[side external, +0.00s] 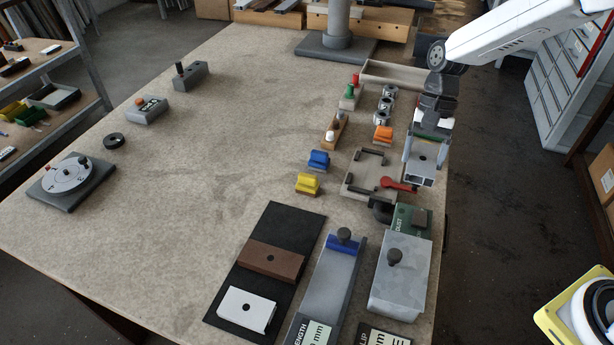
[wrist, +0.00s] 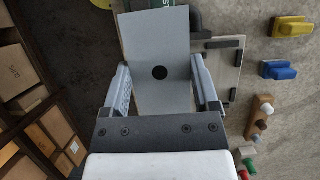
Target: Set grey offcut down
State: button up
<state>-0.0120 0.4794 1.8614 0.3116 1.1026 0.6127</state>
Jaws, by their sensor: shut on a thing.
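The grey offcut (side external: 427,149) is a flat plate with a dark round spot. My gripper (side external: 422,162) is shut on it and holds it near the table's right edge. In the wrist view the offcut (wrist: 155,42) sits between the two fingers of my gripper (wrist: 162,86), the dark spot in the middle. Its far end reaches towards a dark green object. I cannot tell from these views how high it is above the table.
A pale fixture (side external: 360,187) with black corner stops and a red lever (side external: 396,184) is left of the offcut. Below are a green box (side external: 407,216) and a grey block (side external: 403,278). A black mat (side external: 287,226) carries brown and white profiles. The table's middle (side external: 210,150) is clear.

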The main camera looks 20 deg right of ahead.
jog(key=shift+a, duration=0.1)
jog(key=shift+a+m, duration=0.3)
jog(key=shift+a, duration=0.15)
jog(key=s+a+m+t, duration=0.2)
jog(key=a+m, duration=0.4)
jog(key=a, duration=0.2)
jog(key=s+a+f+m+t, duration=0.1)
jog(key=s+a+m+t, duration=0.1)
jog(key=a+m, duration=0.4)
jog(key=shift+s+a+m+t+y, duration=0.4)
jog(key=shift+a+t, duration=0.1)
jog(key=shift+a, duration=0.85)
jog(key=shift+w, duration=0.15)
send_over(295, 225)
jog(key=f, duration=0.8)
jog(key=shift+s+d+f, duration=0.15)
jog(key=shift+s+f, duration=0.1)
jog(key=shift+s, duration=0.05)
jog(key=shift+w+f, duration=0.35)
jog(key=shift+f, duration=0.05)
